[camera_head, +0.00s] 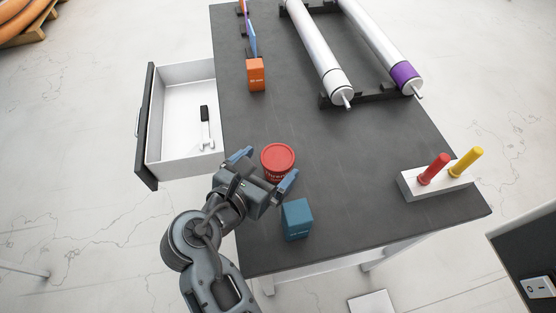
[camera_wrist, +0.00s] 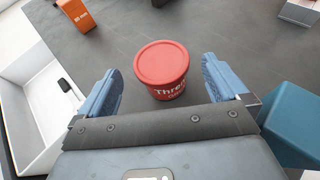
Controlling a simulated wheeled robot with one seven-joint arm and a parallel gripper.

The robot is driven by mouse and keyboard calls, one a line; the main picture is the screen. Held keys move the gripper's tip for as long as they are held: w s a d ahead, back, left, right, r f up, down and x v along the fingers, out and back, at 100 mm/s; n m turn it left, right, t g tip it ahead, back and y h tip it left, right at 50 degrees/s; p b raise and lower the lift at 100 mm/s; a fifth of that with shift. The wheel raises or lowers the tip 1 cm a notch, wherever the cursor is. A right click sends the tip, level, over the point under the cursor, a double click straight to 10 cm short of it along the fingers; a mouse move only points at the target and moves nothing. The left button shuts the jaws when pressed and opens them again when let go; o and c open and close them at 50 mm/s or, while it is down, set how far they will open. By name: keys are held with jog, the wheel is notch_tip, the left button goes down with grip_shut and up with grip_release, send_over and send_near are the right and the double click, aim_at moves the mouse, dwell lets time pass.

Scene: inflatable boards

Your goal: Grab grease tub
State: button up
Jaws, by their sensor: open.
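The grease tub (camera_head: 277,160) is a small round red tub with a red lid and white lettering. It stands upright on the dark table. In the wrist view the tub (camera_wrist: 163,70) is just ahead of my gripper, roughly midway between the fingers. My gripper (camera_head: 264,170) is open, with one blue-padded finger to each side of the tub. In the wrist view the open fingers of my gripper (camera_wrist: 166,88) show a gap to the tub on both sides. The lower part of the tub is partly hidden by my gripper in the head view.
A blue box (camera_head: 297,219) stands close to my right finger. An orange box (camera_head: 256,74) is farther back. An open white drawer (camera_head: 178,135) holding a brush sticks out at left. A white block (camera_head: 437,184) with red and yellow handles and long rollers (camera_head: 320,50) are to the right.

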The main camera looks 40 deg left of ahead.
aim_at(273, 162)
jog(key=shift+x, duration=2.65)
jog(key=shift+s+f, duration=0.1)
jog(key=shift+f, duration=0.1)
jog(key=shift+c, duration=0.3)
jog(key=c, duration=1)
